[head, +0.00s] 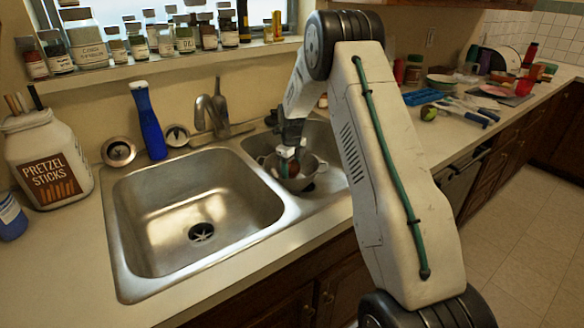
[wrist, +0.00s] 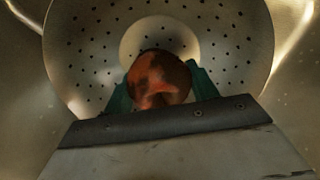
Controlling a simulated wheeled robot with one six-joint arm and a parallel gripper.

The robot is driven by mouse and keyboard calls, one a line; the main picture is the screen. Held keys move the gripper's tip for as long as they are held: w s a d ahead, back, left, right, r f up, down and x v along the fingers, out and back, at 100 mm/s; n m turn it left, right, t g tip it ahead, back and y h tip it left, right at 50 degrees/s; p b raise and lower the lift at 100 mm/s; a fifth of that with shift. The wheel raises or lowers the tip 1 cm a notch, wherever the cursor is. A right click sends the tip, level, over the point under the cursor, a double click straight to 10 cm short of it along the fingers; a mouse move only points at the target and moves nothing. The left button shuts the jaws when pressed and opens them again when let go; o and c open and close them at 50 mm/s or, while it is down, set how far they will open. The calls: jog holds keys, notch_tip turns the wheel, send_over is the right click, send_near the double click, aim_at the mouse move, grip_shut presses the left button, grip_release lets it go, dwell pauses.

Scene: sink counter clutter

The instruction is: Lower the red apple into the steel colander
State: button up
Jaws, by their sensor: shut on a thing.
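The steel colander (head: 312,172) sits in the right basin of the sink. In the wrist view its perforated bowl (wrist: 225,50) fills the upper middle. The red apple (wrist: 158,80), mottled dark red and orange, is between the green fingers of my gripper (wrist: 160,88). In the head view my gripper (head: 288,163) points down into the colander, and the apple (head: 293,169) shows only partly behind the fingers. My gripper is shut on the apple, over the middle of the bowl. I cannot tell whether the apple touches the colander's bottom.
The left basin (head: 150,210) is empty. A faucet (head: 214,112) stands behind the sink, with a blue bottle (head: 149,122) to its left. A pretzel jar (head: 47,160) is at far left. Right of the sink, the counter holds a green fruit (head: 429,112), utensils and dishes.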

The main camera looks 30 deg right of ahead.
jog(key=shift+f, duration=1.1)
dwell(0.5)
dwell(0.3)
jog(key=o, duration=1.1)
jog(key=shift+o, duration=0.2)
notch_tip(320, 180, up, 8)
jog(key=shift+r, duration=0.1)
jog(key=s+a+r+n, duration=0.7)
jog(key=s+r, duration=0.2)
jog(key=r, duration=0.1)
jog(key=s+a+r+n, duration=0.7)
jog(key=s+r+n, duration=0.1)
jog(key=s+r, duration=0.25)
jog(key=s+a+n, duration=0.4)
jog(key=s+n, duration=0.4)
jog(key=s, duration=0.5)
jog(key=s+a+n+t, duration=0.1)
jog(key=s+a+n, duration=0.2)
jog(key=s+n, duration=0.5)
jog(key=s, duration=0.5)
jog(key=shift+a+r+n, duration=0.35)
jog(key=shift+a+n, duration=0.05)
